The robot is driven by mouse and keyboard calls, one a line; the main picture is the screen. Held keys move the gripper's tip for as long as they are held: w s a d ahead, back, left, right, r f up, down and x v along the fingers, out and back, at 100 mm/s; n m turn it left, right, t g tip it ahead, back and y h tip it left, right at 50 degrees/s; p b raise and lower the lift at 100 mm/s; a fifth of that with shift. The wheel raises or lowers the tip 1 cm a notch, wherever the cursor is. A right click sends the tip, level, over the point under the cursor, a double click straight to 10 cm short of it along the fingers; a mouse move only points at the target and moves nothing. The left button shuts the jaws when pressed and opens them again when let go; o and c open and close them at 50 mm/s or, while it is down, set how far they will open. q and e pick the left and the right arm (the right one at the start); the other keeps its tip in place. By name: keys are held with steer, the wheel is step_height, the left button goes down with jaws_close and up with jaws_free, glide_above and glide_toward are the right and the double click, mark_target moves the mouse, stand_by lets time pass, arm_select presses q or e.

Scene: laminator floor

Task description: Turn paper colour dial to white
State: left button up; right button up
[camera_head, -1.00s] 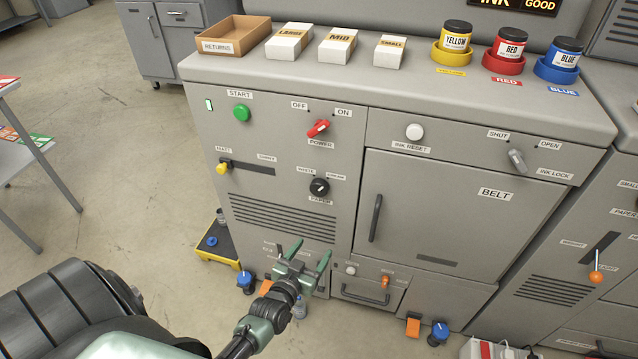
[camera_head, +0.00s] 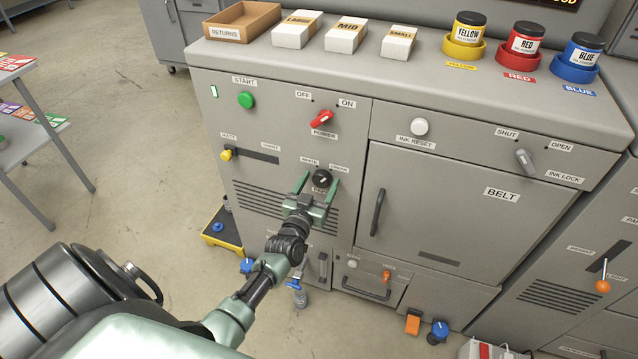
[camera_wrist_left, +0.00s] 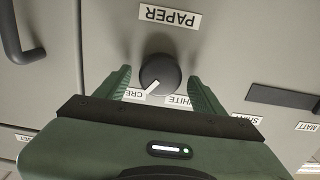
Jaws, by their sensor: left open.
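The paper colour dial (camera_head: 321,178) is a round black knob on the grey machine front, below the red power switch. It also shows in the left wrist view (camera_wrist_left: 160,72), upside down, under a PAPER label (camera_wrist_left: 169,17). Its white pointer mark aims toward the label starting CRE (camera_wrist_left: 134,94), not the WHITE label (camera_wrist_left: 179,101). My left gripper (camera_head: 319,179) is open, its green fingers on either side of the dial with gaps visible in the wrist view. It partly covers the label below the dial in the head view. My right gripper is out of view.
Nearby on the panel are the red power switch (camera_head: 321,119), the yellow slider (camera_head: 227,154) and the green start button (camera_head: 246,100). A belt door with a black handle (camera_head: 377,212) lies to the right. Ink jars and paper boxes stand on top.

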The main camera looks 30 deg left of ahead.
arm_select(q)
steer(key=c, duration=1.3)
steer(key=shift+c, duration=0.2)
steer(key=shift+n, duration=1.3)
steer(key=n+b, duration=0.1)
steer(key=n, duration=0.3)
steer(key=shift+a+f, duration=0.1)
steer(key=shift+a, duration=0.05)
steer(key=n+b, duration=0.1)
steer(key=n, duration=0.3)
steer(key=shift+s+f, duration=0.1)
steer(key=shift+a+n+b, duration=0.1)
steer(key=shift+n+b, duration=0.3)
steer(key=shift+n, duration=1.4)
